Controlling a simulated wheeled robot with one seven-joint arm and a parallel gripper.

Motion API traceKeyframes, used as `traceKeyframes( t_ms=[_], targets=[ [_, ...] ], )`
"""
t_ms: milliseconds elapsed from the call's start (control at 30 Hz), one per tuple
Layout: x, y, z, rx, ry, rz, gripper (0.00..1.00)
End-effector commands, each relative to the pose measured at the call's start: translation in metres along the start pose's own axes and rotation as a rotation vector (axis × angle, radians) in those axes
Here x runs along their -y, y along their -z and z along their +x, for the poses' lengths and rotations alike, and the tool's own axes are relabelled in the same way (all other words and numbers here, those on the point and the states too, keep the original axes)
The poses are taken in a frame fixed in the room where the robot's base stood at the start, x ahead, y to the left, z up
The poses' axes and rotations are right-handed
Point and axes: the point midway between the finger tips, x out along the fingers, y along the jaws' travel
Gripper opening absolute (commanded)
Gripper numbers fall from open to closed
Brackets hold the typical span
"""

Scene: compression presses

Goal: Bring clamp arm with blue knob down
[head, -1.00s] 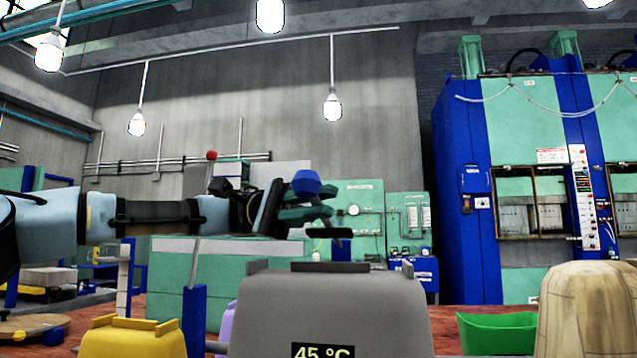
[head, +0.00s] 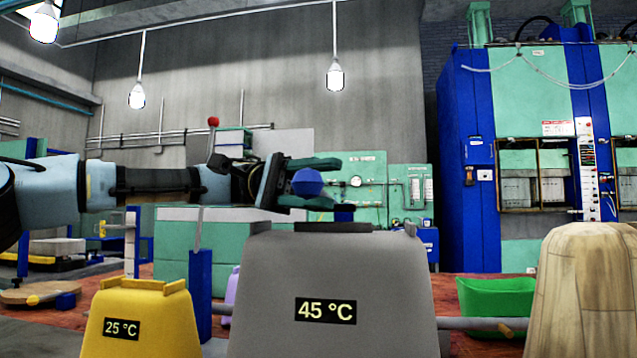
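The blue knob (head: 307,183) shows between the two spread fingers of my gripper (head: 318,182), above the grey press block (head: 330,275) marked 45 °C. The clamp arm that bears the knob is mostly hidden behind the gripper and block. A small blue part (head: 344,213) shows just below the fingertips. My gripper reaches in from the left and looks open, one finger above the knob and one below. I cannot tell whether either finger touches it.
A red knob (head: 213,121) stands upright on a thin rod at left. A yellow block (head: 140,320) marked 25 °C is at lower left. A green bin (head: 497,297) and a wooden block (head: 588,290) stand at right. Large presses (head: 530,150) are behind.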

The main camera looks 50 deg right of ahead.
Motion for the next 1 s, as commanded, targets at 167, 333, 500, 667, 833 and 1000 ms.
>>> traceKeyframes(
  t_ms=[167, 333, 500, 667, 833, 1000],
  targets=[
    [-0.001, 0.000, 0.000, 0.001, 0.000, 0.000, 0.45],
    [-0.001, 0.000, -0.001, 0.002, -0.001, 0.001, 0.45],
    [-0.002, 0.000, -0.020, -0.001, -0.002, 0.001, 0.45],
    [-0.002, 0.001, -0.053, -0.002, -0.003, 0.002, 0.45],
    [-0.001, 0.001, -0.084, -0.002, -0.002, 0.001, 0.45],
    [-0.001, 0.000, -0.103, 0.000, -0.001, 0.001, 0.45]
  ],
)
